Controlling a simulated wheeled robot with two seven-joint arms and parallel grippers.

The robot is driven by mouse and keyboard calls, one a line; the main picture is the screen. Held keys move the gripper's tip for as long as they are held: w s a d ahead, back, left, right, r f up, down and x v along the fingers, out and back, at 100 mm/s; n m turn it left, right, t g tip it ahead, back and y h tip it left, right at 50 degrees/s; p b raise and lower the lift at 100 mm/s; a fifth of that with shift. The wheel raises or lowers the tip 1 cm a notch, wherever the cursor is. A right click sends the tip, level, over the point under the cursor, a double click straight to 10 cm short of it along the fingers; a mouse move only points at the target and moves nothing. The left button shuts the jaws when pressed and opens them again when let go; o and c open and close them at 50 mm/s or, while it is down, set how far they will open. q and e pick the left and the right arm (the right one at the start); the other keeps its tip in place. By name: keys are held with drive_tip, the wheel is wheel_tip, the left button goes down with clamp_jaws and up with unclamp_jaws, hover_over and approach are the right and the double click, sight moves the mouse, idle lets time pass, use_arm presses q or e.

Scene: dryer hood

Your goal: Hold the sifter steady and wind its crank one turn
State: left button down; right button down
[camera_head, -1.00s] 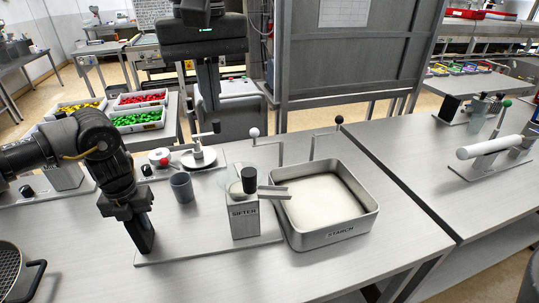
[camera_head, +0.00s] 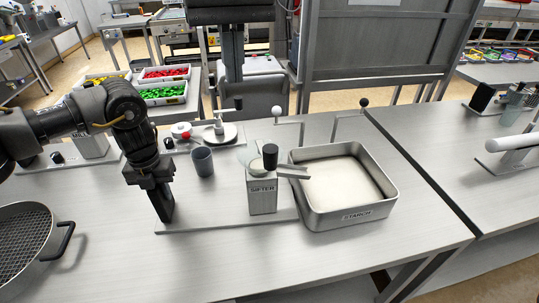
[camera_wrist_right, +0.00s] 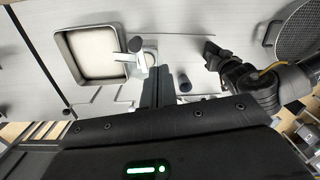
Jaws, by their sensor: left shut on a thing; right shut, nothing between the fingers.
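The grey sifter (camera_head: 263,197), labelled SIFTER, stands upright on a flat base plate (camera_head: 215,223). It has a clear hopper, a black crank knob (camera_head: 270,157) on top, and a spout (camera_head: 293,172) reaching over the starch tray (camera_head: 345,215). My left gripper (camera_head: 166,213) points down at the plate's left end, shut on a part its fingers hide. My right gripper (camera_head: 233,78) hangs beyond the sifter, shut and empty, apart from the knob. In the right wrist view its fingers (camera_wrist_right: 156,80) are together; the knob (camera_wrist_right: 135,44) shows ahead.
A round mesh sieve (camera_head: 25,245) lies front left. The table's front middle is clear.

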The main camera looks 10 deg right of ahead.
sight(265, 147)
wheel_tip(265, 147, down, 8)
drive_tip(key=n, duration=3.1)
drive_tip(key=shift+w+a+f+n+t, duration=0.2)
drive_tip(key=shift+w+n+t, duration=0.1)
drive_tip(key=shift+w, duration=0.05)
drive_tip(key=shift+f, duration=0.1)
wheel_tip(265, 147, down, 9)
